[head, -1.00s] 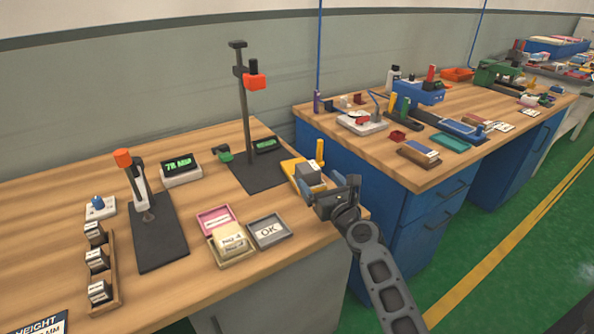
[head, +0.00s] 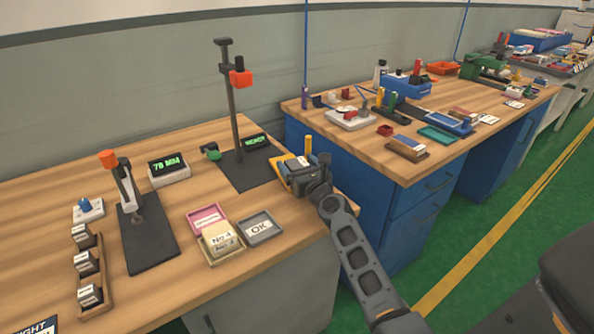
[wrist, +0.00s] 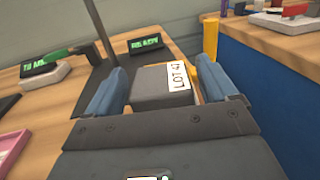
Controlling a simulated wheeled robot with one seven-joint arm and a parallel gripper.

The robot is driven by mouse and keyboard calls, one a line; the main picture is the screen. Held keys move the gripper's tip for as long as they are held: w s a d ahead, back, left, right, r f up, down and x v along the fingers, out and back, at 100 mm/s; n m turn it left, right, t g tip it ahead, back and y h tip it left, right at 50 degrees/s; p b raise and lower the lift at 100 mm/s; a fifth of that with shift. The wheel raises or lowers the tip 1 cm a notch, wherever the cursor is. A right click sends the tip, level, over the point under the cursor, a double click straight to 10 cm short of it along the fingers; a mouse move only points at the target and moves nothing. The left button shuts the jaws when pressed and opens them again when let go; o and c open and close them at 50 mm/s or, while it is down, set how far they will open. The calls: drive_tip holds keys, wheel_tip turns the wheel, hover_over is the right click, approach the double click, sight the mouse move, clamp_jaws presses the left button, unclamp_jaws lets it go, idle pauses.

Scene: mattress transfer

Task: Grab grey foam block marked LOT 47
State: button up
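The grey foam block (wrist: 150,92) bears a white label reading LOT 47 and sits between the fingers of my gripper (wrist: 163,92) in the wrist view. The blue-grey fingers stand on both sides of it, with what look like narrow gaps, so the gripper appears open around it. In the head view my gripper (head: 306,178) is at the yellow stand (head: 307,147) near the right end of the near bench, and mostly hides the block. The stand's yellow post (wrist: 210,40) also shows beyond the right finger in the wrist view.
A tall dark post stand (head: 234,115) with a red-orange head rises left of my gripper. A grey OK tray (head: 261,229) and a pink tray (head: 207,215) lie on the near bench. The blue-drawer bench (head: 400,160) stands close on the right, across a gap.

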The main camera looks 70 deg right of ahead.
drive_tip(key=c, duration=0.9)
drive_tip(key=shift+r, duration=0.15)
